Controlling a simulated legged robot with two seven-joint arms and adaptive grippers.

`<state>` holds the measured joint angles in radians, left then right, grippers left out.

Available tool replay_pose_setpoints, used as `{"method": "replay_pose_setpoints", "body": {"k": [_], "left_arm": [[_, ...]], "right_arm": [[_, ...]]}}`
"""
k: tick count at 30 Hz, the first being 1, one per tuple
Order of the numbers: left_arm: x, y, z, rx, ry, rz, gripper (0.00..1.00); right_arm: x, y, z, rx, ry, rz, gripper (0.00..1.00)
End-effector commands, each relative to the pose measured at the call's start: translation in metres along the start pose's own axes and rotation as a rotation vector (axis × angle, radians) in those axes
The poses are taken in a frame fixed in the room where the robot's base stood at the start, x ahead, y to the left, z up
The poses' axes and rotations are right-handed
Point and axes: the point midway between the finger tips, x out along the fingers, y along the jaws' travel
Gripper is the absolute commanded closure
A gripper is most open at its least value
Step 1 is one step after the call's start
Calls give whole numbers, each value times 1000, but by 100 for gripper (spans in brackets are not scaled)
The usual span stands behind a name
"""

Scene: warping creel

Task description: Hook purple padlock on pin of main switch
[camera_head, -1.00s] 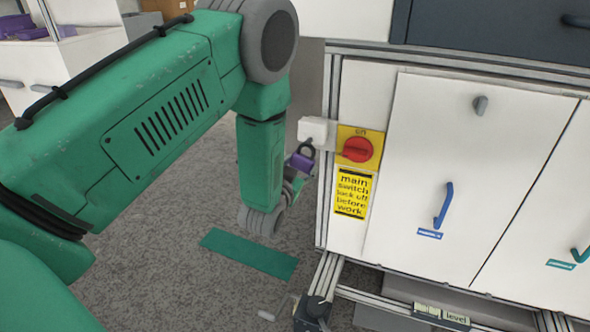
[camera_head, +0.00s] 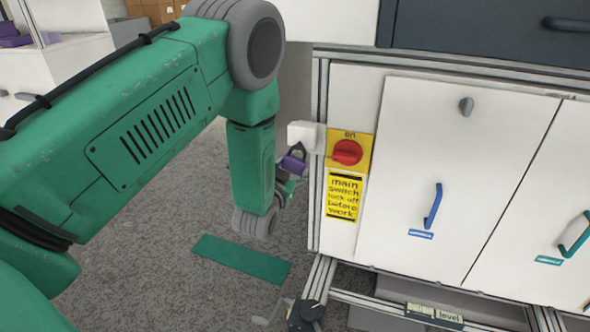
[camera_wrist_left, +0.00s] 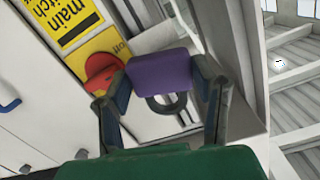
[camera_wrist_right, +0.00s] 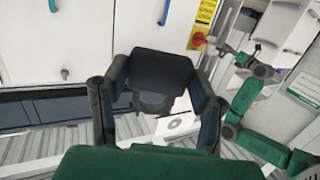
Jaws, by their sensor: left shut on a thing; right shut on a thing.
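The purple padlock (camera_head: 293,164) is shut between the fingers of my left gripper (camera_wrist_left: 162,92). In the left wrist view its purple body (camera_wrist_left: 160,72) faces me, with the dark shackle (camera_wrist_left: 166,103) beyond it. The padlock is just left of the main switch, a red knob (camera_head: 347,152) on a yellow plate; it appears apart from it. In the left wrist view the red knob (camera_wrist_left: 101,72) is left of the padlock. I cannot make out the pin. My right gripper (camera_wrist_right: 157,95) is shut on a black block-like thing (camera_wrist_right: 160,70) and shows only in its wrist view.
A white box (camera_head: 303,134) projects beside the switch at the cabinet's left edge. A yellow warning label (camera_head: 344,196) is below the switch. White doors (camera_head: 450,180) with coloured handles lie to the right. A green mat (camera_head: 242,259) lies on the open grey floor.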

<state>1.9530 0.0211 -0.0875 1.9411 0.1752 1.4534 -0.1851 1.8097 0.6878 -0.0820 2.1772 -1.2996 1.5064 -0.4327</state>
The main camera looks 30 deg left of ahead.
Motion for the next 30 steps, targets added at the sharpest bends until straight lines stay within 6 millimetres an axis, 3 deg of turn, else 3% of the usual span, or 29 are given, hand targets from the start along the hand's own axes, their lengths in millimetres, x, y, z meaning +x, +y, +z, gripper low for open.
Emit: {"method": "replay_pose_setpoints", "body": {"k": [17,30], "left_arm": [[4,-15,10,-11,-5,-2,85],[5,-15,10,-12,-5,-1,85]], "right_arm": [[-1,2,5,3,5,0,85],[-1,2,4,3,4,-1,85]]}}
